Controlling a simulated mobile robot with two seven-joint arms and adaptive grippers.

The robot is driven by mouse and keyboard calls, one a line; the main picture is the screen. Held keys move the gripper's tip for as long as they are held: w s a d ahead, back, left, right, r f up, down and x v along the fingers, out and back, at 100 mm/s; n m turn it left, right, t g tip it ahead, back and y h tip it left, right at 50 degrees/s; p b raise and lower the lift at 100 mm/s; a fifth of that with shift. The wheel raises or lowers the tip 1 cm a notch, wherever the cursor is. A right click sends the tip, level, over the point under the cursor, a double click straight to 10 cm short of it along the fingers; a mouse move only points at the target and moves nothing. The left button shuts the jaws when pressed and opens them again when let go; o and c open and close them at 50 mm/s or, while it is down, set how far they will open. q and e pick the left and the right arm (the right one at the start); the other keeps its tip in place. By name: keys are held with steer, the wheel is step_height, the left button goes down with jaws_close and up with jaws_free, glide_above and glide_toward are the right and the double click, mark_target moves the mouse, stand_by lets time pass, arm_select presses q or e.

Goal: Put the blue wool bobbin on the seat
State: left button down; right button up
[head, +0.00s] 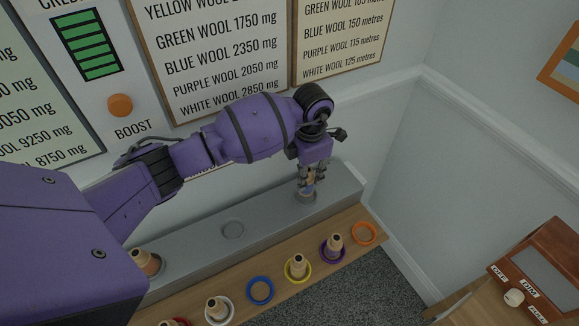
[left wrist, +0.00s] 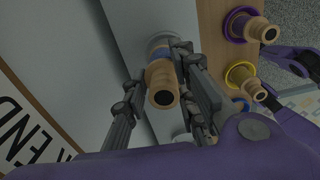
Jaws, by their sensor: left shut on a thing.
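The blue wool bobbin (left wrist: 162,75), a tan spool with a blue band, is between the fingers of my left gripper (left wrist: 160,88). In the head view my left gripper (head: 307,178) points down at the right part of the grey ledge, shut on the bobbin (head: 309,187). A round grey seat (head: 306,197) lies directly beneath it and shows behind the bobbin in the left wrist view (left wrist: 160,40). I cannot tell whether the bobbin touches the seat. My right gripper seems to show partly at the right edge of the left wrist view (left wrist: 288,62).
Another round seat (head: 233,229) on the ledge (head: 268,213) is empty. A bobbin (head: 145,260) stands at its left. On the wooden shelf, the blue ring (head: 260,291) and orange ring (head: 364,233) are empty; bobbins stand in the purple (head: 334,244), yellow (head: 298,264) and white (head: 216,307) rings.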

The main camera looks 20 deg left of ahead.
arm_select(q)
step_height(320, 180, down, 3)
steer(key=shift+s+f+b, duration=0.1)
steer(key=shift+s+b, duration=0.05)
steer(key=shift+b, duration=0.3)
steer(key=shift+r, duration=0.3)
arm_select(e)
steer(key=shift+s+f, duration=0.6)
steer(key=shift+f, duration=0.35)
arm_select(q)
steer(key=shift+f, duration=0.2)
steer(key=c, duration=1.4)
jaws_free()
arm_select(e)
steer(key=shift+d, duration=0.1)
steer(key=shift+f, duration=0.1)
arm_select(q)
steer(key=shift+d, duration=0.1)
